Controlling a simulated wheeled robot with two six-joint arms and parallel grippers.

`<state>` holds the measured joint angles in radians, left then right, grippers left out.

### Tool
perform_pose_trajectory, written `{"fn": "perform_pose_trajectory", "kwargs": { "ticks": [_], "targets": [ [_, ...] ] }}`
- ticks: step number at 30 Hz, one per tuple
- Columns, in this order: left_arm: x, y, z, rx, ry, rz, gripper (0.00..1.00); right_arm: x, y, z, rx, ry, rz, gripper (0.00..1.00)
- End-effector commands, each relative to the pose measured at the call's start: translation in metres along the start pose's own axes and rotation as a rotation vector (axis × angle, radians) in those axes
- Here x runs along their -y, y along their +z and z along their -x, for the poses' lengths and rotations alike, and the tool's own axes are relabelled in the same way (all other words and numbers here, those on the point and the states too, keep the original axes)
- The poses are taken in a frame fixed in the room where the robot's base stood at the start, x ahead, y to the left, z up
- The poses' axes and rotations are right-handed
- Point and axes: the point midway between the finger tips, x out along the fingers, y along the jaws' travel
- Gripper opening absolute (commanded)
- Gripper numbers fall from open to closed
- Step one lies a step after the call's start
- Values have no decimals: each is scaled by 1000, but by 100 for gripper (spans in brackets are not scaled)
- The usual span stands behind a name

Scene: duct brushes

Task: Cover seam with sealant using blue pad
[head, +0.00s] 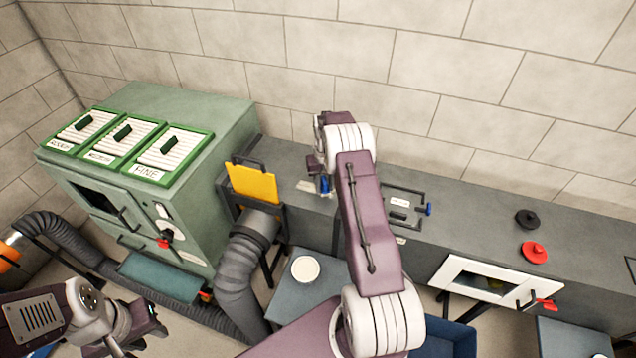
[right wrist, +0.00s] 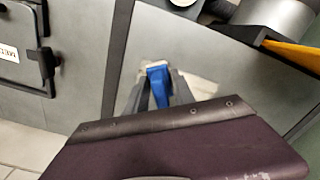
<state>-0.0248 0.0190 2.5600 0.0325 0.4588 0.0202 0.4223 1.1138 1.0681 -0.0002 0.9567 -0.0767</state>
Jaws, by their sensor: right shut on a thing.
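A small blue pad (head: 325,184) is held in my right gripper (head: 322,182) at the grey duct (head: 480,215). In the right wrist view the blue pad (right wrist: 158,84) sits between the two fingers, in front of the grey duct face. A pale, whitish patch (right wrist: 203,88) shows on the grey surface beside it. I cannot tell whether the pad touches the surface, and the seam under it is not clearly visible. My left gripper (head: 140,332) is empty-looking at the lower left, far from the duct; its finger gap is unclear.
A green cabinet (head: 150,190) with brush panels stands left. A yellow panel (head: 252,182) stands upright by the ribbed hose (head: 240,275). A white round tub (head: 305,269) sits on a grey stand. A white-framed hatch (head: 495,284) and black and red knobs (head: 535,252) are right.

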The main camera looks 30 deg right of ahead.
Motion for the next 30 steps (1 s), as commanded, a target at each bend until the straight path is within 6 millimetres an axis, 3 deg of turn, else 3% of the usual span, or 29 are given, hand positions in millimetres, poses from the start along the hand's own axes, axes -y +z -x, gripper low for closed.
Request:
{"fn": "perform_pose_trajectory", "kwargs": {
  "ticks": [6, 15, 23, 30],
  "targets": [
    [0, 0, 1, 0, 0, 0, 32, -4, 2, 0, -1, 0, -1, 0],
    [0, 0, 3, 0, 0, 0, 32, -27, 17, -2, 1, 0, -1, 0],
    [0, 0, 3, 0, 0, 0, 32, -30, 19, -2, 1, 0, 0, 0],
    [0, -1, 7, 0, 0, 0, 32, -49, 31, 0, 2, 0, -3, 0]
  ]
}}
